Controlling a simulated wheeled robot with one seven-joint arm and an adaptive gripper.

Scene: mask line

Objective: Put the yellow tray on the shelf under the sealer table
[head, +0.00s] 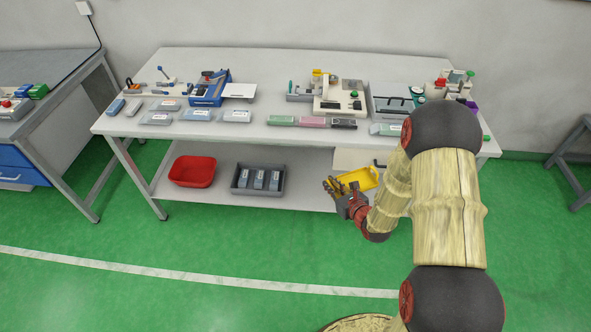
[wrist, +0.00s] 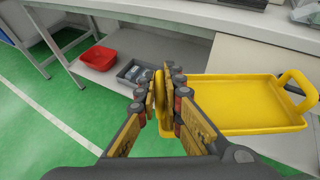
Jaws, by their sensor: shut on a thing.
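The yellow tray (head: 359,179) is near the right part of the lower shelf (head: 290,197) under the table (head: 280,101). In the wrist view the yellow tray (wrist: 240,101) reaches to the right from my gripper, with a handle loop at its far right end. My gripper (head: 343,193) is shut on the tray's near handle, which shows between the fingers (wrist: 162,95). The tray looks roughly level. I cannot tell whether it touches the shelf. Part of it is hidden behind my fingers and arm.
A red bin (head: 193,171) and a grey crate (head: 257,179) with several packs stand on the lower shelf, left of the tray. A pale box (head: 352,158) is behind the tray. Bare shelf shows between crate and tray. The tabletop above holds devices and packs.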

